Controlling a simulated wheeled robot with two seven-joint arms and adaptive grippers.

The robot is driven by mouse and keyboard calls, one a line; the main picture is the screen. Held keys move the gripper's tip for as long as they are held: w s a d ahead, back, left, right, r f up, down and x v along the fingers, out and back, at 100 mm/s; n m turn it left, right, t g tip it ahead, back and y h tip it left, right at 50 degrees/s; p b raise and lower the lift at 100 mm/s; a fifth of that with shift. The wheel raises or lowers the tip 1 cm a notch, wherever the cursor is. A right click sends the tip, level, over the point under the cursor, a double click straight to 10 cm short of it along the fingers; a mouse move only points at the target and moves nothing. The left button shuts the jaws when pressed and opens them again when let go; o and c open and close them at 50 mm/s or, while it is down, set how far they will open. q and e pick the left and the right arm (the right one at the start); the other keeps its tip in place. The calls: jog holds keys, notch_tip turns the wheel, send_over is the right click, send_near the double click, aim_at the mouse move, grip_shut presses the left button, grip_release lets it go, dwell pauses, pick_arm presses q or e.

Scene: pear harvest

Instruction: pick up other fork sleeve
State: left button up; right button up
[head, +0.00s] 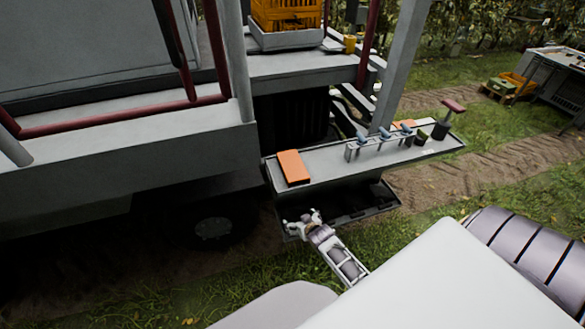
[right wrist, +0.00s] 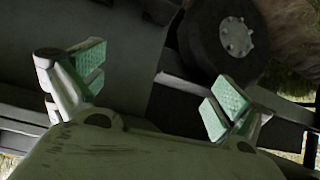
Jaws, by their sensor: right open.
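I cannot make out a fork sleeve for certain in either view. My right gripper (head: 303,222) is at the left end of a dark open tray (head: 370,212) under a grey shelf in the head view. In the right wrist view the same gripper (right wrist: 155,88) is open, its green-padded fingers wide apart. A plain dark grey surface (right wrist: 125,45) lies beyond and between the fingers; I cannot tell what it belongs to. Nothing is seen held. The tray's inside is in deep shadow. My left gripper is not in view.
The grey shelf (head: 335,160) above the tray carries an orange block (head: 293,167), a rack with blue-handled tools (head: 372,139) and a dark cup (head: 421,138). A large grey machine (head: 120,140) fills the left. A wheel (right wrist: 232,38) shows in the wrist view. Grass lies in front.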

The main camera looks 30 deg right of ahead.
jog(key=w+d+r+t, duration=0.1)
jog(key=w+d+r, duration=0.1)
jog(key=r, duration=0.7)
jog(key=w+d+r+m+t+h+b, duration=0.1)
jog(key=w+d+r+t, duration=0.1)
jog(key=r, duration=0.8)
jog(key=shift+w+d+r+h, duration=0.15)
jog(key=shift+w+r+h, duration=0.05)
jog(key=shift+w+h, duration=0.15)
jog(key=shift+w, duration=0.1)
send_near(292, 164)
jog(key=shift+x, duration=1.7)
jog(key=shift+d+r, duration=0.1)
jog(key=shift+d, duration=0.05)
jog(key=shift+x, duration=2.6)
jog(key=c, duration=1)
